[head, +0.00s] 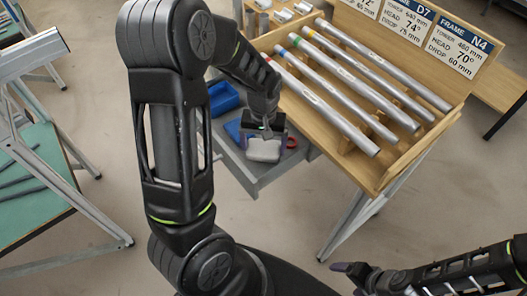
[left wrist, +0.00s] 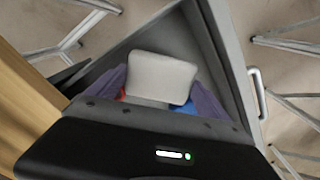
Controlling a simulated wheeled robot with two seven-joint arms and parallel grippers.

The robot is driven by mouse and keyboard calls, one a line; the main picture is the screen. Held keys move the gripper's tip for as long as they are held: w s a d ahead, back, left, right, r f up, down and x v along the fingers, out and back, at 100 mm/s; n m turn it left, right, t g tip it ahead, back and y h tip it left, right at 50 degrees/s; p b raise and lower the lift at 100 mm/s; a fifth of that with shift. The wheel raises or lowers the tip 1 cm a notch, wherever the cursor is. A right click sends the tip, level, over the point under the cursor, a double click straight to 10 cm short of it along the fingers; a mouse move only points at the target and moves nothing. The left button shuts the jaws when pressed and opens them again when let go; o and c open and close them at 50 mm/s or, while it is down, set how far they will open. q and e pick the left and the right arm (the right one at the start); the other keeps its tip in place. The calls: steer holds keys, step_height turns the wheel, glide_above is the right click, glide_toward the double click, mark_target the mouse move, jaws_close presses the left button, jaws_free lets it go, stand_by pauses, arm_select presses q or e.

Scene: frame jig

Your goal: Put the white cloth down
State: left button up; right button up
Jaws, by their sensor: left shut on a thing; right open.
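The white cloth (head: 264,151) is a small pale folded pad below my left gripper (head: 263,137) in the head view. In the left wrist view the cloth (left wrist: 162,78) sits between the two purple-grey fingers of my left gripper (left wrist: 160,95), which is shut on it. The cloth is over a grey tray (head: 262,179); I cannot tell whether it touches the tray floor. My right gripper (head: 352,278) is open and empty at the lower right of the head view, away from the cloth.
To the right, a wooden rack (head: 395,178) holds several metal tubes (head: 335,85) under frame cards (head: 455,45). A green-topped bench (head: 35,195) stands at the left, with bare floor between.

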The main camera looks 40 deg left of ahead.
mark_target(264, 148)
arm_select(q)
steer(key=shift+f, duration=1.85)
steer(key=shift+f, duration=0.15)
steer(key=o, duration=1.1)
step_height(264, 148, up, 12)
steer(key=shift+r, duration=0.2)
